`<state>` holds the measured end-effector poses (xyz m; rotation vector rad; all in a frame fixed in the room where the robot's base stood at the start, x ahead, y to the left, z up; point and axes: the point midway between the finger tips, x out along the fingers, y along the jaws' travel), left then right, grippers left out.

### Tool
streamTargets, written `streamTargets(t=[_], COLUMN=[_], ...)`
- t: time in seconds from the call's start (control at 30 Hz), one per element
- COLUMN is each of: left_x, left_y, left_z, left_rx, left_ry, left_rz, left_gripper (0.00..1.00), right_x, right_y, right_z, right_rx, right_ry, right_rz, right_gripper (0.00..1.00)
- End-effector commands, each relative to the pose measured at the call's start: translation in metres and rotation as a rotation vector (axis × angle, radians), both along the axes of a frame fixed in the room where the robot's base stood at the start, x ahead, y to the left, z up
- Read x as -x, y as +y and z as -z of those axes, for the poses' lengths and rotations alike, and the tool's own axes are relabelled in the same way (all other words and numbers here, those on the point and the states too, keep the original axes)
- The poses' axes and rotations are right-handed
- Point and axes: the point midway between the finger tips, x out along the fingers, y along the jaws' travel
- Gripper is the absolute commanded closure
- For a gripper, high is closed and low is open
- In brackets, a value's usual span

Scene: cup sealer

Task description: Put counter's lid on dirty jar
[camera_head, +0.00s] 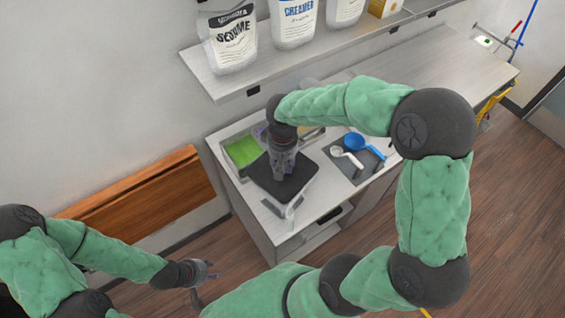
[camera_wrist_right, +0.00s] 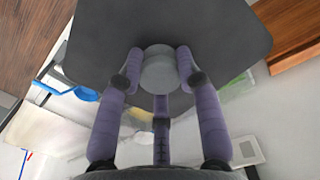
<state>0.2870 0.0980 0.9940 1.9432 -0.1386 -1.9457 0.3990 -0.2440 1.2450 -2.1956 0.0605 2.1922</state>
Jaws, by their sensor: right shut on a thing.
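A black square lid (camera_head: 270,183) with rounded corners is over the left part of the counter. In the right wrist view the dark lid (camera_wrist_right: 110,30) fills the upper part, and its round grey knob (camera_wrist_right: 159,70) sits between my fingers. My right gripper (camera_head: 283,172) points down and is shut on this knob; it also shows in the right wrist view (camera_wrist_right: 158,75). What is directly under the lid is hidden, and I cannot make out a dirty jar. My left gripper (camera_head: 203,284) is open and empty, low and left of the counter.
A green-filled container (camera_head: 243,152) stands at the counter's back left. A blue ladle (camera_head: 354,141) and a white scoop (camera_head: 338,151) lie on a dark mat (camera_head: 372,163) to the right. A shelf (camera_head: 260,78) with several bags hangs above. A small pale object (camera_head: 290,213) is near the front edge.

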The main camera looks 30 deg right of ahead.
Motion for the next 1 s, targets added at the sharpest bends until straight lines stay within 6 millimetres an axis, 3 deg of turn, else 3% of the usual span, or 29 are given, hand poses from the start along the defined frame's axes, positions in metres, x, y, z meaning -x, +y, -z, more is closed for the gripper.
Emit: streamTargets(t=[1.0], left_x=[-0.0001], left_y=[0.0000], left_z=[0.0062], left_rx=[0.000], left_ry=[0.000], left_rz=[0.000], left_gripper=[0.60], right_x=[-0.0002], right_y=[0.0001], right_z=[0.0053], right_rx=[0.000], right_ry=[-0.001], right_rz=[0.000], right_gripper=[1.00])
